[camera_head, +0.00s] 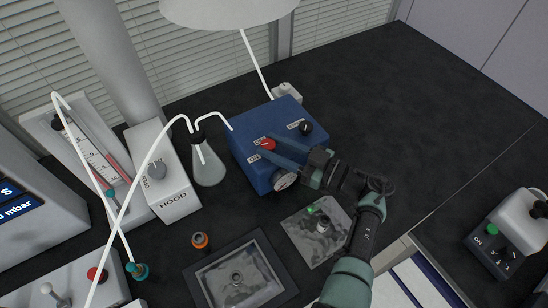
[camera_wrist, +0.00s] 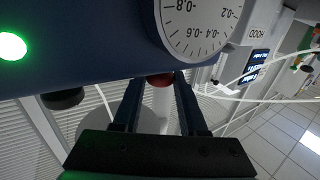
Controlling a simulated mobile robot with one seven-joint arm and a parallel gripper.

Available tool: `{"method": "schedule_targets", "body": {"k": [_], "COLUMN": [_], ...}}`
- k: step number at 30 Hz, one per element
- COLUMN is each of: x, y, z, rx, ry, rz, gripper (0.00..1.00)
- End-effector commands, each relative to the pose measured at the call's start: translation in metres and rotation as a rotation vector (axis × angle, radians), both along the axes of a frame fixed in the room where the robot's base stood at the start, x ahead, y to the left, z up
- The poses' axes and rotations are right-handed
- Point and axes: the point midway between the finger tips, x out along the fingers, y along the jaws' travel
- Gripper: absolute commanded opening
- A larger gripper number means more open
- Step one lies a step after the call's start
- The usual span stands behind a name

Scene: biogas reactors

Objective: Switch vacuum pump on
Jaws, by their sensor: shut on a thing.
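The vacuum pump (camera_head: 257,123) is a blue box on the black bench, with a red knob (camera_head: 267,144), a black knob (camera_head: 306,128) and a round gauge (camera_head: 285,180). A small label (camera_head: 254,158) beside the red knob seems to read ON. My gripper (camera_head: 272,150) reaches in from the right, its two fingers around the red knob and shut on it. In the wrist view the red knob (camera_wrist: 160,80) shows between the fingertips (camera_wrist: 158,82). A bright green light (camera_wrist: 12,46) glows against the blue body there. The gauge dial (camera_wrist: 200,22) is partly cut off; its needle is not visible.
A glass flask (camera_head: 208,163) with a white tube stands close left of the pump, by the HOOD box (camera_head: 168,170). A grey plate (camera_head: 300,240) lies below my wrist, and a dark framed tray (camera_head: 235,235) is left of it. The bench behind right is clear.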

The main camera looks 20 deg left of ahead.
Motion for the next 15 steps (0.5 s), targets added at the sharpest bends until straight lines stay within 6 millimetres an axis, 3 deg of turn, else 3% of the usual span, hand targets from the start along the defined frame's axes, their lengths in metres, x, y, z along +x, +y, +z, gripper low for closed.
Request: {"method": "schedule_targets", "body": {"k": [1,15], "x": [0.0012,0.0017], "y": [-0.0006,0.0008], "z": [-0.0061,0.0003], "rx": [-0.001,0.002], "ry": [-0.001,0.001], "rz": [0.021,0.113], "gripper": [0.0,0.0]}}
